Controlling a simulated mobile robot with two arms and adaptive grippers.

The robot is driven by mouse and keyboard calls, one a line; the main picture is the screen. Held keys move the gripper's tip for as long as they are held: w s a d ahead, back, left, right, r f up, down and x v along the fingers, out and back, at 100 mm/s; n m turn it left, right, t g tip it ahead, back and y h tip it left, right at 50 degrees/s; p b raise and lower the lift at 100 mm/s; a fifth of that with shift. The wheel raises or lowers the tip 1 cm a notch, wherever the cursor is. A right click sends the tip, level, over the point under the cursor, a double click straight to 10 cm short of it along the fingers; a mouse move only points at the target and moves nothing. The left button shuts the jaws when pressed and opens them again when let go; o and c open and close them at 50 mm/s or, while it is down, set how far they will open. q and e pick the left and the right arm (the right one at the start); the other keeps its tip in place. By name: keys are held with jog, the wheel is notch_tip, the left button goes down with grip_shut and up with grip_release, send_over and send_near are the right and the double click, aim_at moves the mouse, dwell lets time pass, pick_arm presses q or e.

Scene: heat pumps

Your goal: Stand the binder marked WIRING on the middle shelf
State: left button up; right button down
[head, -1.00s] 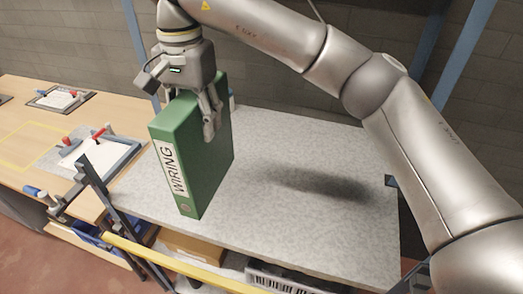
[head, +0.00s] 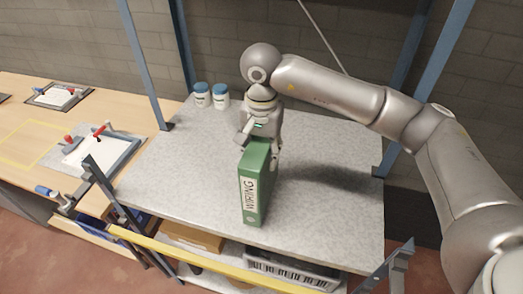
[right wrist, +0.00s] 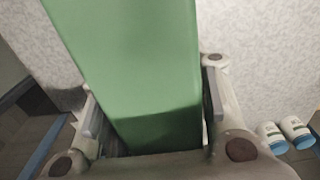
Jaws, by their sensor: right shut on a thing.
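The green binder marked WIRING (head: 254,190) is upright over the grey speckled shelf (head: 180,180) in the head view, its labelled spine facing the front edge. My right gripper (head: 261,147) is shut on its upper part from above. In the right wrist view the binder (right wrist: 135,70) runs between the two fingers (right wrist: 152,125). I cannot tell whether its bottom touches the shelf. My left gripper is not in view.
Two white jars with blue lids (head: 211,95) stand at the shelf's back left. A cardboard box (head: 192,238) and a grey crate (head: 290,270) sit below, behind a yellow bar (head: 215,266). Blue posts rise at the shelf's corners. The shelf's left part is clear.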

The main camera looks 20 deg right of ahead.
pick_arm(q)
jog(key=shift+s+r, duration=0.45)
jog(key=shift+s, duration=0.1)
pick_arm(e)
jog(key=shift+f, duration=0.55)
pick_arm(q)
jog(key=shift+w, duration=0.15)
pick_arm(e)
jog(key=shift+f, duration=0.15)
jog(key=c, duration=0.8)
grip_release()
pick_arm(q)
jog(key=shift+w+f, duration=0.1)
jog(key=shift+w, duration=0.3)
